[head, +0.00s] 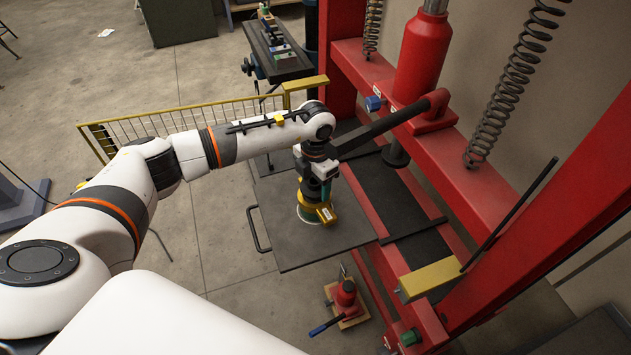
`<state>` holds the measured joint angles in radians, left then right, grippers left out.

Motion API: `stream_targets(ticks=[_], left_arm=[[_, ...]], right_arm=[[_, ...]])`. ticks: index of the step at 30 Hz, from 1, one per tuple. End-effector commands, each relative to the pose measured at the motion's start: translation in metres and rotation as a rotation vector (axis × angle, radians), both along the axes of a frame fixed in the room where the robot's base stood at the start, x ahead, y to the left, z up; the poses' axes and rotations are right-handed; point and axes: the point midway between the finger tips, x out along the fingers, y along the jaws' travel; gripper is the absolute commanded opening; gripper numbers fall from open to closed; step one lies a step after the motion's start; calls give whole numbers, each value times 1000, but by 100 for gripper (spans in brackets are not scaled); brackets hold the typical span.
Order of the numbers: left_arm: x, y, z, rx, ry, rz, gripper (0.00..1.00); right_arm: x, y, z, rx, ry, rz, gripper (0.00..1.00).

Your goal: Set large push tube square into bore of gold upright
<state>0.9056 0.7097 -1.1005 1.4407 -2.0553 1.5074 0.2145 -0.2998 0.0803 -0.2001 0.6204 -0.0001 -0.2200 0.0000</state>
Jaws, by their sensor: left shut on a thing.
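My left gripper (318,187) reaches over the dark plate (285,235) from above and is shut. A teal part (326,190) shows at its jaws; I take this for the large push tube, but most of it is hidden. The gold upright (307,201) stands directly below the gripper on a pale round base (305,217), with a yellow block (327,214) at its right. The bore is hidden, so I cannot tell whether the tube is in it or how square it sits. My right gripper is not in view.
A red press frame (425,60) with coil springs (510,85) stands close on the right. A yellow mesh guard (180,122) runs behind my arm. A small red jack (346,293) stands below the plate. The plate's front part is clear.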

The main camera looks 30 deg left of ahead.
Motion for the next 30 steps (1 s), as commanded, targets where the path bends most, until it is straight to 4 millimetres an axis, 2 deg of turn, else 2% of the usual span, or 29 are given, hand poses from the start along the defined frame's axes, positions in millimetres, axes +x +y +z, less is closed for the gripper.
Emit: stream_targets(ticks=[28,29,30], left_arm=[[1,0,-6,-1,-2,0,27],[1,0,-6,-1,-2,0,66],[1,0,-6,-1,-2,0,73]], right_arm=[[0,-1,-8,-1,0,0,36],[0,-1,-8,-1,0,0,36],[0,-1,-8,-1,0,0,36]])
